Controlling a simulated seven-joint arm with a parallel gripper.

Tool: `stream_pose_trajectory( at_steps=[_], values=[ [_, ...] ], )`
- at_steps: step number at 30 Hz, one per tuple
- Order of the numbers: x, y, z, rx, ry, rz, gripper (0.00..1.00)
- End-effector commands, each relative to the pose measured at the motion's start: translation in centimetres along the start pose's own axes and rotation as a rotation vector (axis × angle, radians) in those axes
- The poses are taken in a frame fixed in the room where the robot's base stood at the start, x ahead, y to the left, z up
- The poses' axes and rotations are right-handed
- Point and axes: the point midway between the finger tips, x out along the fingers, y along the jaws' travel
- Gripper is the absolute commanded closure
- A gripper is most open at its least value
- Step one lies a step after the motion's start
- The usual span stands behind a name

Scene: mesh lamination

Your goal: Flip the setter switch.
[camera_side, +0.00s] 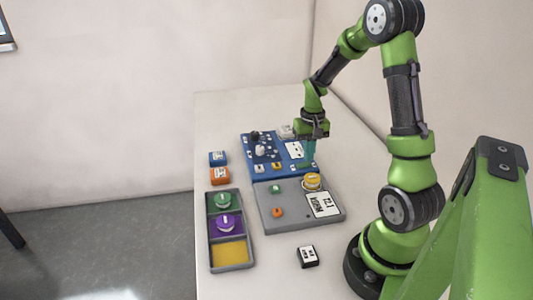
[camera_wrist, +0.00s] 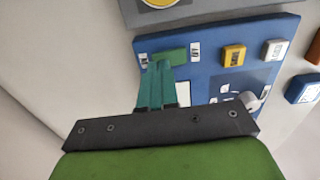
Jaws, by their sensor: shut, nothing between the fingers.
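The blue panel (camera_side: 270,172) lies flat on the table and also fills the right of the wrist view (camera_wrist: 215,70). On it, a green bar between two small white labels, apparently the setter switch (camera_wrist: 176,55), shows just past my fingertips in the wrist view. My gripper (camera_side: 310,158) points down over the right part of the panel, its teal fingers shut and empty. In the wrist view, the fingertips (camera_wrist: 160,66) overlap the left part of the green bar. I cannot tell whether they touch it. In the side view the gripper hides the bar.
A grey panel with a yellow knob (camera_side: 312,181) and a white label (camera_side: 323,204) adjoins the blue one. A tray (camera_side: 246,240) with green and purple discs stands left. Blue (camera_side: 217,158) and orange (camera_side: 220,176) blocks and a black-and-white block (camera_side: 307,257) lie nearby.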

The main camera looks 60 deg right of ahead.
Motion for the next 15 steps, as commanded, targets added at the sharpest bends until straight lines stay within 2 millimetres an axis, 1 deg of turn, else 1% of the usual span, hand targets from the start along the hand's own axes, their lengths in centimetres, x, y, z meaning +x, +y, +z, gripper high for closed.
stream_pose_trajectory(
  at_steps=[15],
  values=[
    [0.83, -0.01, 0.01, 0.000, -0.001, 0.000, 1.00]
  ],
)
